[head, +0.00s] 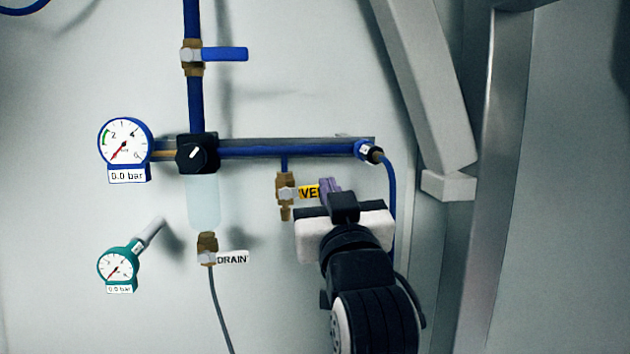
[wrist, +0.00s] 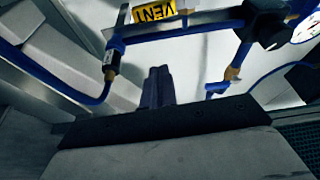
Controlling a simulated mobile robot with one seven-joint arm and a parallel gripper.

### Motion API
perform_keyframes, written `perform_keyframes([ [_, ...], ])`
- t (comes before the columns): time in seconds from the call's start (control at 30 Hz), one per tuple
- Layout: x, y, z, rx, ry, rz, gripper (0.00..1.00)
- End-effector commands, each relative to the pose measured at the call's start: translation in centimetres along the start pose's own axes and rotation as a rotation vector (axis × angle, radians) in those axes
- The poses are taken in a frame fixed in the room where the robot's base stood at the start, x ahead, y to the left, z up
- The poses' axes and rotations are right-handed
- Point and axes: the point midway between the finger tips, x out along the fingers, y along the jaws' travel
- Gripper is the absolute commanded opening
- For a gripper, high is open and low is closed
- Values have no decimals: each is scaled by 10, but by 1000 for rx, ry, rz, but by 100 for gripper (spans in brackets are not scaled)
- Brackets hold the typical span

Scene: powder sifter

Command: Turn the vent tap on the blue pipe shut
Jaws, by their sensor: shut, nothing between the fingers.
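The vent tap (head: 286,191) is a small brass valve hanging on a short blue stub below the horizontal blue pipe (head: 260,150). A yellow VENT tag (head: 307,192) reaches right from it, level, partly hidden behind my gripper. My gripper (head: 328,188) has its purple fingers together and empty, just right of the tag in the head view. I cannot tell whether they touch it. In the wrist view, the shut fingers (wrist: 157,86) point up towards the upside-down VENT tag (wrist: 154,11), with a visible gap in the picture. The tap's body is not clearly seen there.
A blue-handled valve (head: 225,54) sits above on the upright pipe. A black regulator knob (head: 194,155), a blue gauge (head: 125,141), a DRAIN valve (head: 207,256) and a teal gauge (head: 118,267) lie left. A hose fitting (head: 370,152) and grey frame (head: 430,90) stand right.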

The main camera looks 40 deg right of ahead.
Motion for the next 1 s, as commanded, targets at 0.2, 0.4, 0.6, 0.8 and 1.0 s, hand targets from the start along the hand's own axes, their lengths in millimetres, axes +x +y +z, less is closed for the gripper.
perform_keyframes([
  [0.2, 45, -1, -5, 3, -2, -4, 0],
  [0.4, 90, -1, -6, 5, -2, -4, 0],
  [0.6, 83, -1, 18, 3, 1, -2, 0],
  [0.8, 78, -1, 32, 4, 3, -3, 0],
  [1.0, 76, -2, 36, 4, 5, -4, 0],
])
